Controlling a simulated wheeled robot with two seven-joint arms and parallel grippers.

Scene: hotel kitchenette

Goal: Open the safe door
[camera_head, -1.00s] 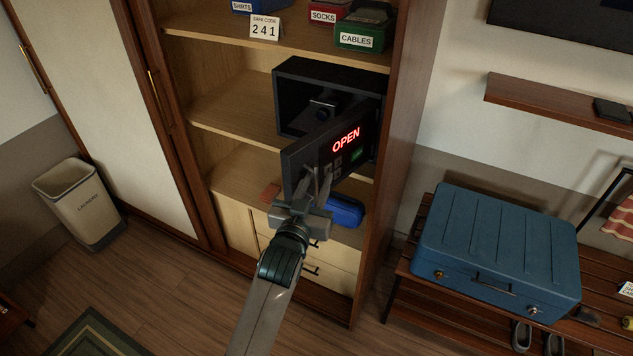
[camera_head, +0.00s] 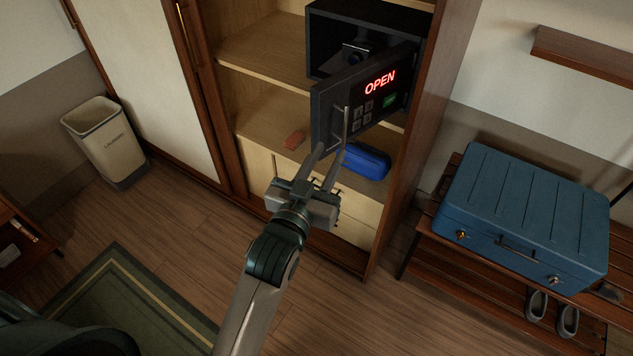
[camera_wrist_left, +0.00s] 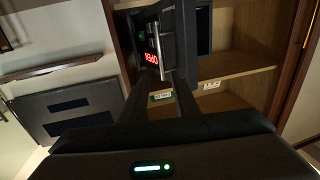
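The black safe (camera_head: 326,38) sits on a cabinet shelf, and its door (camera_head: 398,98) stands swung outward, hinged on the right. Its dark interior shows behind the door. The door's display (camera_head: 380,83) reads OPEN in red, with a keypad and a green button below. A metal bar handle (camera_head: 346,124) stands near the door's free edge. My left gripper (camera_head: 330,152) is open and empty, just below and in front of the handle, apparently clear of it. In the left wrist view the handle (camera_wrist_left: 158,50) shows ahead of the two spread fingers (camera_wrist_left: 160,92). My right gripper is not in view.
The cabinet's right side panel (camera_head: 425,140) stands beside the door. A blue suitcase (camera_head: 525,220) lies on a slatted bench at right. Open floor lies in front.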

